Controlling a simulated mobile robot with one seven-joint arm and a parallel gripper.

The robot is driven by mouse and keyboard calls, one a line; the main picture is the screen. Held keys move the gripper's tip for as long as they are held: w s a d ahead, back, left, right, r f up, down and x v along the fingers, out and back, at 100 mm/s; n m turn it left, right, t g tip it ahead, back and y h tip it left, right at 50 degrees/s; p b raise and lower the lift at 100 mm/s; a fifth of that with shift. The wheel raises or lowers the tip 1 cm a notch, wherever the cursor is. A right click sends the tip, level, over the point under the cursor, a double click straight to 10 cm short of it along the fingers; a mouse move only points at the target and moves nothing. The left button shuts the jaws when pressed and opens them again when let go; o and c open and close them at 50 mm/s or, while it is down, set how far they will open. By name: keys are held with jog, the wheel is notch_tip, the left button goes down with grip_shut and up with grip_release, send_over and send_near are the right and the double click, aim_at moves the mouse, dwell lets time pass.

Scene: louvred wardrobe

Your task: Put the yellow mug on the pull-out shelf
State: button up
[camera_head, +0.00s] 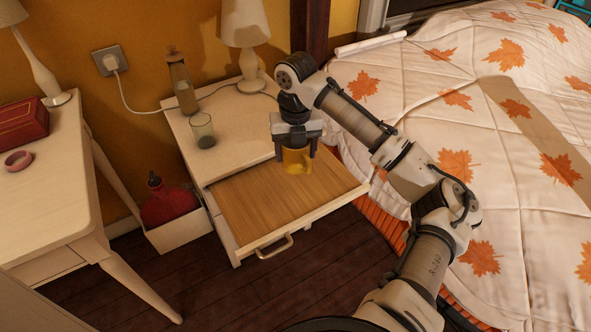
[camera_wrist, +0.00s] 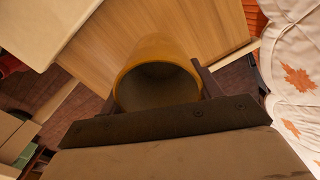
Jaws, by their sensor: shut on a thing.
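The yellow mug (camera_head: 296,161) is held in my gripper (camera_head: 295,150), with a finger on each side of it. It is over the right back part of the pull-out shelf (camera_head: 262,208), a wood-coloured board with a pale frame that is pulled out of the nightstand. In the wrist view, the yellow mug (camera_wrist: 158,72) sits between the fingers of my gripper (camera_wrist: 160,95) and its open top shows a dark inside. The shelf (camera_wrist: 105,50) lies beyond it. I cannot tell whether the mug's base touches the shelf.
The nightstand top (camera_head: 240,125) holds a glass (camera_head: 203,131), a bottle (camera_head: 182,88) and a lamp (camera_head: 246,35). A metal handle (camera_head: 275,247) is on the shelf's front. The bed (camera_head: 500,120) stands at the right. A desk (camera_head: 50,200) is at the left. The shelf's left part is bare.

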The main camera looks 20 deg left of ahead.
aim_at(296, 169)
jog(key=shift+f, duration=3.3)
jog(key=shift+f, duration=0.15)
jog(key=o, duration=1.2)
jog(key=shift+c, duration=0.2)
